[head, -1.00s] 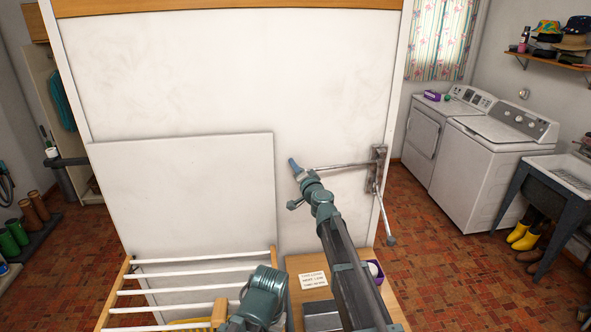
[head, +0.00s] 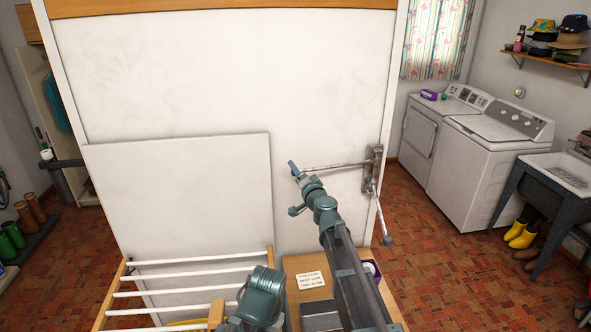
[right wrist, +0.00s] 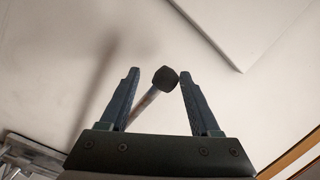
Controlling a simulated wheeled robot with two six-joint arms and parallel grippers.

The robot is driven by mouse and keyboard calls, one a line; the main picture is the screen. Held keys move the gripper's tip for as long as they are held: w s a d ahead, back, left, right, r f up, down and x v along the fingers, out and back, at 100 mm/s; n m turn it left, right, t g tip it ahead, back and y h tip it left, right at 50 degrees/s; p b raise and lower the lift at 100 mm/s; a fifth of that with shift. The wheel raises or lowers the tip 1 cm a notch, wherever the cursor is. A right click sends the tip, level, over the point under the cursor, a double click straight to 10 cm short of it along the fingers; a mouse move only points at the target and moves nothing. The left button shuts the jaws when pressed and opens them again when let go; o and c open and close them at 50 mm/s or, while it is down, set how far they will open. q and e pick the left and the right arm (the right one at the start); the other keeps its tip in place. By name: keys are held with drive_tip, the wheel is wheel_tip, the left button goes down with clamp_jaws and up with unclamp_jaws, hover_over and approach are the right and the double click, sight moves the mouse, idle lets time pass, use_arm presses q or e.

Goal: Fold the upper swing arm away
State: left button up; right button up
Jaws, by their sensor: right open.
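A wall bracket (head: 374,165) sits near the right edge of the white panel and carries two thin metal swing arms. The upper swing arm (head: 335,166) sticks out to the left, toward my right gripper (head: 294,168). The lower arm (head: 381,215) hangs down toward me with a dark tip. In the right wrist view my right gripper (right wrist: 157,75) is open, and the arm's dark end cap (right wrist: 165,78) shows between its fingers, nearer the right one. I cannot tell whether they touch. My left arm shows at the bottom, but its gripper does not.
A white board (head: 190,200) leans on the panel at left, behind a drying rack (head: 185,281) with white bars. A wooden top with a paper note (head: 311,281) lies below my right arm. Washing machines (head: 490,150) and a utility tub (head: 560,172) stand at right, beyond open floor.

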drive_tip(key=v, duration=1)
drive_tip(key=shift+s+d, duration=0.2)
drive_tip(key=shift+s, duration=0.1)
drive_tip(key=shift+r, duration=0.15)
drive_tip(key=shift+c, duration=1.3)
drive_tip(key=s+r+p, duration=0.1)
drive_tip(key=s+d+r+m+p, duration=0.1)
drive_tip(key=p, duration=0.1)
drive_tip(key=s+r+m+p, duration=0.1)
drive_tip(key=shift+d+g+y, duration=0.25)
drive_tip(key=shift+g+y, duration=0.15)
drive_tip(key=c, duration=0.7)
drive_tip(key=s+m+p, duration=0.1)
drive_tip(key=s+d+m+g+p, duration=0.1)
drive_tip(key=p, duration=0.1)
drive_tip(key=shift+s+r, duration=0.1)
drive_tip(key=shift+r, duration=0.3)
clamp_jaws()
drive_tip(key=w+a+f+b, duration=0.1)
drive_tip(key=w+a, duration=0.1)
drive_tip(key=w, duration=0.3)
drive_tip(key=w+a+f+m+g+b, duration=0.1)
drive_tip(key=w+a+f, duration=0.1)
drive_tip(key=w, duration=0.4)
drive_tip(key=shift+a, duration=0.45)
